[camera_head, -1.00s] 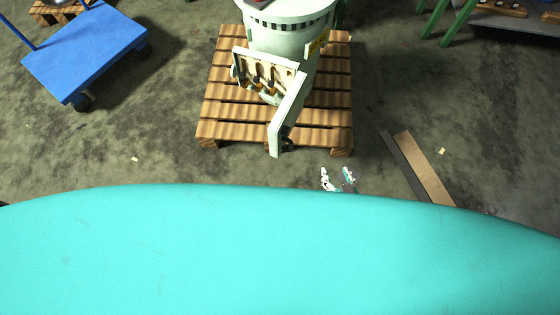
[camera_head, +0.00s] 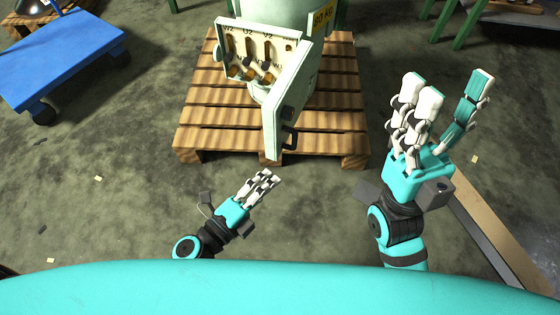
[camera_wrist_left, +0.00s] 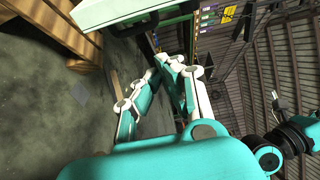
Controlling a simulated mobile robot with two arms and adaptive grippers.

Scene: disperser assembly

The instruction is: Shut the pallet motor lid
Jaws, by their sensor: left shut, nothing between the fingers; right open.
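The pale green motor (camera_head: 268,14) stands on a wooden pallet (camera_head: 205,118). Its terminal box (camera_head: 236,38) faces me, with brass terminals and letter markings showing. The lid (camera_head: 290,105) stands open, swung out to the right of the box, with a dark latch on its outer side. My left gripper (camera_head: 264,180) is shut and empty, low in front of the pallet and below the lid, apart from it. It also shows in the left wrist view (camera_wrist_left: 165,75). My right gripper (camera_head: 445,95) is open and empty, raised to the right of the pallet and lid.
A blue cart (camera_head: 65,50) stands at the upper left. A wooden plank (camera_head: 500,220) lies on the floor at the right. Green stand legs (camera_head: 466,25) show at the upper right. The floor left of the pallet is mostly clear.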

